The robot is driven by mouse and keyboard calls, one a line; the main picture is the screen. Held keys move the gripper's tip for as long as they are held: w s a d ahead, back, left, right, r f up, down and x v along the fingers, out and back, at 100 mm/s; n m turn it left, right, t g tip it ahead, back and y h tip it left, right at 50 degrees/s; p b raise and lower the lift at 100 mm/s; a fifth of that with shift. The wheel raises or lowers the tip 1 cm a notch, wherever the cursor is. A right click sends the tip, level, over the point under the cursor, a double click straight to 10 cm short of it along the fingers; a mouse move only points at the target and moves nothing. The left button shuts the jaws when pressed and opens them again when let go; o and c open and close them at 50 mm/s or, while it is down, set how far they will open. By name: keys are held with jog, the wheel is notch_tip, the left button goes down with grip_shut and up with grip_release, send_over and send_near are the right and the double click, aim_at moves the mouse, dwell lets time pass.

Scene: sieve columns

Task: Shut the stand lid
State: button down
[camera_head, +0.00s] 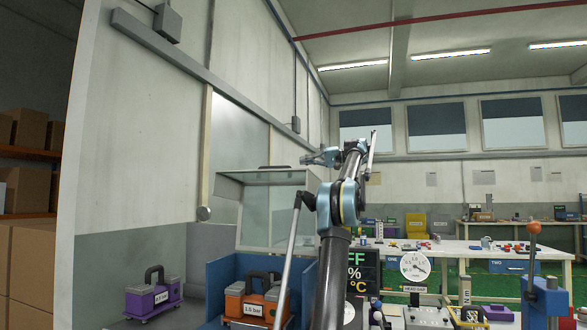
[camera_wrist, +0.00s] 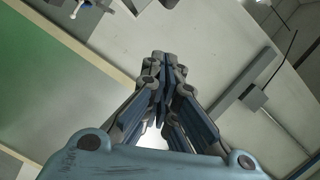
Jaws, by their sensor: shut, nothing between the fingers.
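The stand lid (camera_head: 262,178) is a pale grey panel with a dark handle on top. It is raised well above the blue-walled stand (camera_head: 222,275), with a translucent pane below it. My gripper (camera_head: 310,159) points left, just above the lid's right end in the head view; I cannot tell whether they touch. In the wrist view my gripper (camera_wrist: 161,58) has its fingers together with nothing between them. The lid cannot be made out surely there. My arm hides part of the stand's right side.
An orange block marked in bar (camera_head: 240,302) sits inside the stand. A purple block (camera_head: 150,298) stands to its left. A dial gauge (camera_head: 415,265) and a dark display (camera_head: 362,270) are at right. A blue post with an orange knob (camera_head: 545,295) stands at far right.

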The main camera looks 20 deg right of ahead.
jog(key=shift+a+f, duration=0.45)
jog(key=shift+a, duration=1.3)
jog(key=shift+a+f, duration=0.4)
jog(key=shift+a, duration=1.4)
jog(key=shift+a+f, duration=0.45)
jog(key=shift+a, duration=1.3)
jog(key=shift+w, duration=0.1)
jog(key=shift+a, duration=0.15)
